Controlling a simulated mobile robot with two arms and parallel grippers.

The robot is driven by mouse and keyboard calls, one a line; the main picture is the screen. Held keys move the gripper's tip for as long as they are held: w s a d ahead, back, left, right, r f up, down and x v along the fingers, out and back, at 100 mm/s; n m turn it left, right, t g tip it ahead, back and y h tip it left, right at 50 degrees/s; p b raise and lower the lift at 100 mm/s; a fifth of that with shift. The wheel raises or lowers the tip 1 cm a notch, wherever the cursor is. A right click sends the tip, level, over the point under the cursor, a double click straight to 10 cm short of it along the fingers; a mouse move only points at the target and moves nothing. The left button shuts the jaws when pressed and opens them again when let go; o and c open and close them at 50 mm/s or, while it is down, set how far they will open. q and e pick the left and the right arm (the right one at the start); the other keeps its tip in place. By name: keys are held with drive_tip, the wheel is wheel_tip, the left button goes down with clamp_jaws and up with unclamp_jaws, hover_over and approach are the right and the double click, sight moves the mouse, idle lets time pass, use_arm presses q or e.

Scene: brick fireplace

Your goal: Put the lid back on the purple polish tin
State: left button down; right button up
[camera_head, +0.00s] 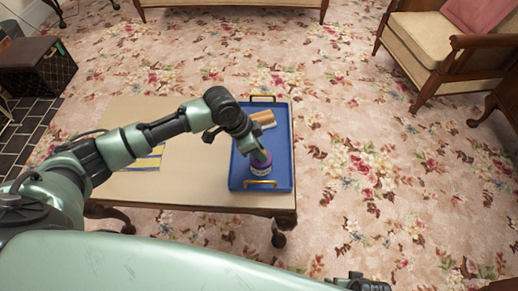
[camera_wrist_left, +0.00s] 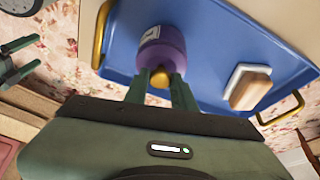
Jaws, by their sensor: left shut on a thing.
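The purple polish tin (camera_head: 261,169) stands on the blue tray (camera_head: 283,151), near its front handle. In the left wrist view the tin (camera_wrist_left: 163,45) shows a pale label. My left gripper (camera_head: 262,156) is over the tin, its fingers (camera_wrist_left: 160,82) shut on a gold knob (camera_wrist_left: 160,77), seemingly the lid's. The knob lies right against the tin's purple top; I cannot tell whether the lid is fully seated. My right gripper (camera_wrist_left: 20,60) shows at the left edge of the left wrist view, its two fingers apart and nothing visible between them.
A brush with a wooden back (camera_head: 264,118) lies at the tray's far end; it also shows in the wrist view (camera_wrist_left: 248,88). The tray has gold handles (camera_head: 261,184). An armchair (camera_head: 430,45) stands at the right.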

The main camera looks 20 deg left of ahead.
idle(0.4)
use_arm(q)
drive_tip(key=c, duration=1.1)
unclamp_jaws()
drive_tip(key=shift+o, duration=0.4)
drive_tip(key=o, duration=0.4)
